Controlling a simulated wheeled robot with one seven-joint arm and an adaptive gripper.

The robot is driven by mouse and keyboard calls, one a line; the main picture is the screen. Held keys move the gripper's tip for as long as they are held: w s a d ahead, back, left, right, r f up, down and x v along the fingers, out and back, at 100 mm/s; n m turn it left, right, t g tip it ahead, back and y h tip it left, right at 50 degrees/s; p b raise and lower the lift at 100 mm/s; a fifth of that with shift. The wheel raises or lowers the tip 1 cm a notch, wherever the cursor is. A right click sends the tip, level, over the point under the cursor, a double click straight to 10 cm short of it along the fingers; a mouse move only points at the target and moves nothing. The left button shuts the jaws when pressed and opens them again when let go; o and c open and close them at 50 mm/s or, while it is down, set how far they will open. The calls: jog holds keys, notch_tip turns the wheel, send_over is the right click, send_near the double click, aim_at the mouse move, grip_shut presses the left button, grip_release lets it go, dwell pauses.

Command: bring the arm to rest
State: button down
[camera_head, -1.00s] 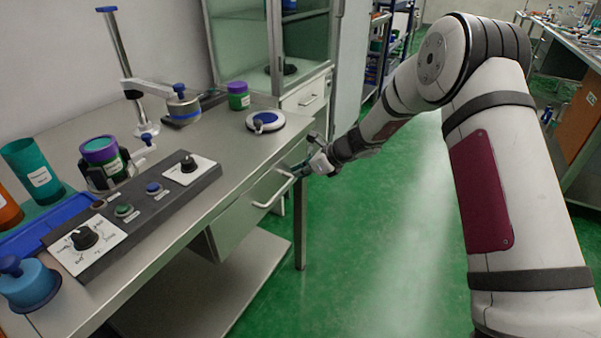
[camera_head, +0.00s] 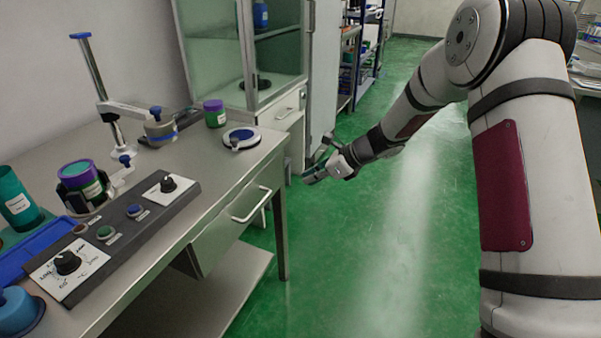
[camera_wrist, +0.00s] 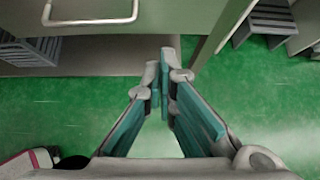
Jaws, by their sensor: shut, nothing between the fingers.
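My gripper (camera_head: 316,174) is at the end of my arm, in the open space to the right of the workbench's corner and above the green floor. In the wrist view my gripper (camera_wrist: 160,72) has its fingertips together with nothing between them. My arm reaches forward and down from the right side of the head view. The workbench (camera_head: 215,195) stands on the left, apart from the gripper. Its drawer handle (camera_head: 252,206) also shows at the top of the wrist view (camera_wrist: 90,22).
A control panel (camera_head: 118,236), a clamp stand (camera_head: 98,95), a purple-lidded jar (camera_head: 214,113) and a round white pad (camera_head: 241,138) are on the bench. A glass-fronted cabinet (camera_head: 285,115) stands behind. The green floor (camera_head: 370,250) between bench and arm is clear.

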jog(key=s+r+n+g+h, duration=0.25)
jog(key=s+r+n, duration=0.95)
jog(key=s+r, duration=0.7)
jog(key=s+d+n+g+h, duration=0.1)
jog(key=s+d+n+h, duration=0.35)
jog(key=s, duration=1.15)
jog(key=s+d+n+g+h, duration=0.1)
jog(key=s+d+n, duration=0.55)
jog(key=s, duration=0.85)
notch_tip(320, 180, up, 19)
jog(key=a+n+t+p, duration=0.1)
jog(key=t+p, duration=0.3)
jog(key=p, duration=1.4)
jog(key=shift+s, duration=0.15)
